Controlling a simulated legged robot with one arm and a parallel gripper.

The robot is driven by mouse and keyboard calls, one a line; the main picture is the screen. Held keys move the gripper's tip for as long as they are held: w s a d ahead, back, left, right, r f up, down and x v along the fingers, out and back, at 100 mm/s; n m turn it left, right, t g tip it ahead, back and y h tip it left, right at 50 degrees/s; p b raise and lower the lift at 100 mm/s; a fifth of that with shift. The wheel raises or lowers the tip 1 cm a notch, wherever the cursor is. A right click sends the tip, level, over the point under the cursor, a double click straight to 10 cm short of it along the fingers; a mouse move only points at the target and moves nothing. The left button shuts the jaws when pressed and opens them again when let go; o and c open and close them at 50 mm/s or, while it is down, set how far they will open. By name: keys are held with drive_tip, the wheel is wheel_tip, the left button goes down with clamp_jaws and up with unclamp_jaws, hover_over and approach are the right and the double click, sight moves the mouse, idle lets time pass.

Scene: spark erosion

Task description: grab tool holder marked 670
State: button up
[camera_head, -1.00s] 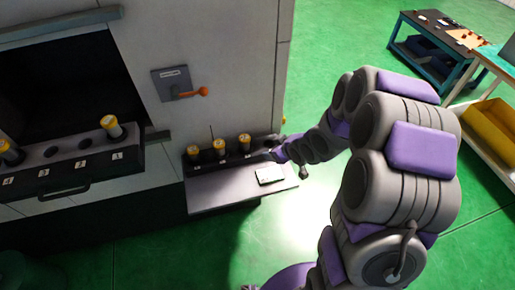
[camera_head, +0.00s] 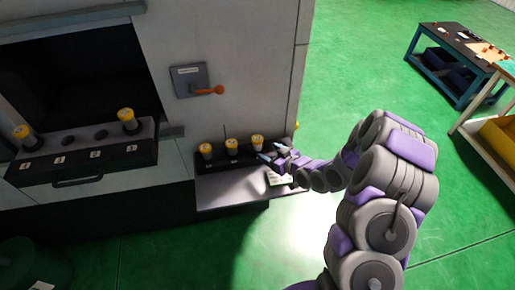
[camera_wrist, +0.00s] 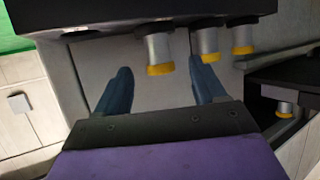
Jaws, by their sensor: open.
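Three tool holders with yellow tops stand in a row on the dark rack at the machine's side: left (camera_head: 206,151), middle (camera_head: 231,147) and right (camera_head: 257,143). No number can be read on them, so I cannot tell which is 670. My gripper (camera_head: 269,151) is open, close to the right holder. In the wrist view the picture is upside down; the blue fingers (camera_wrist: 160,72) are spread, with the nearest holder (camera_wrist: 158,50) showing between them. I cannot tell whether they touch it. Two more holders (camera_wrist: 206,43) (camera_wrist: 242,40) show right of it.
A drawer (camera_head: 120,155) at left bears two more yellow-topped holders (camera_head: 128,119) (camera_head: 24,137) and numbered slots. An orange-handled lever (camera_head: 207,90) sits on the machine wall above the rack. A grey shelf (camera_head: 225,190) lies below the rack. A blue-framed table (camera_head: 455,60) stands far right.

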sight(254, 144)
drive_tip(key=b+x, duration=0.2)
drive_tip(key=x, duration=0.8)
drive_tip(key=shift+w+f, duration=0.1)
drive_tip(key=shift+w, duration=0.2)
drive_tip(key=shift+w+a+f, duration=0.1)
drive_tip(key=shift+w+a, duration=0.25)
drive_tip(key=shift+c, duration=0.3)
drive_tip(key=shift+s+f, duration=0.1)
drive_tip(key=shift+f, duration=0.05)
clamp_jaws()
